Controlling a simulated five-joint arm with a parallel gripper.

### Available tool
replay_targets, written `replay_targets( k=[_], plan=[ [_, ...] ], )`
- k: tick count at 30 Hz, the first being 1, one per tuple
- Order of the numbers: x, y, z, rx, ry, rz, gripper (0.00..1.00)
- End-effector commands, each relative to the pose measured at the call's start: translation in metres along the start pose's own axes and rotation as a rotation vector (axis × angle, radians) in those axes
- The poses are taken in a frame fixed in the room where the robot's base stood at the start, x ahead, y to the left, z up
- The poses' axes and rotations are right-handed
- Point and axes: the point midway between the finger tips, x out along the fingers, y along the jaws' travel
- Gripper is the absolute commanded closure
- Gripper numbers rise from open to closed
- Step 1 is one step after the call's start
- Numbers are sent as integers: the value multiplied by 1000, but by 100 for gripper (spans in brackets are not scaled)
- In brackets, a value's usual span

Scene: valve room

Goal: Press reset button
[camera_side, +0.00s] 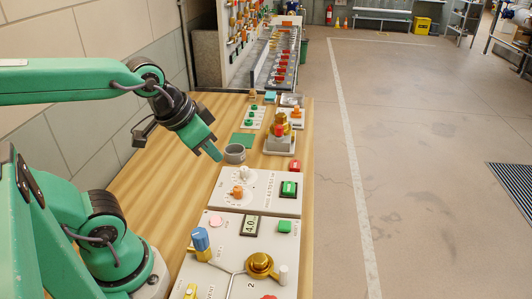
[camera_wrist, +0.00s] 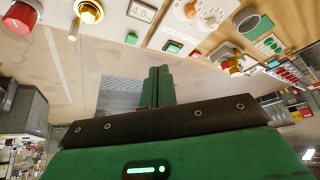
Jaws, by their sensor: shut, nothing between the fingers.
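My green gripper (camera_side: 217,155) is shut and empty in the side view. It points down above the wooden bench, just left of a grey ring. In the wrist view its fingers (camera_wrist: 155,88) are together. I cannot read which button is marked reset. The near panel (camera_side: 240,262) carries a pink button (camera_side: 216,221) and a green button (camera_side: 285,226) beside a display (camera_side: 250,225) that reads about 4.0. The panel behind it has a green switch (camera_side: 289,188) and an orange knob (camera_side: 237,191). My gripper appears apart from all of these.
The near panel also has a blue-topped valve (camera_side: 201,243) and a gold valve (camera_side: 260,266). The grey ring (camera_side: 235,153) stands near my fingertips. A red block (camera_side: 295,166) and a gold fitting (camera_side: 279,126) are at the right edge. Bare bench (camera_side: 160,185) lies left of the panels.

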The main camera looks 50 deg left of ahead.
Motion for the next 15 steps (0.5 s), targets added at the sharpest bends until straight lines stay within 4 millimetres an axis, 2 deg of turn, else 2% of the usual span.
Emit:
replay_targets(
  k=[15],
  plan=[
    [63,31,-41,383,69,43,100]
  ],
)
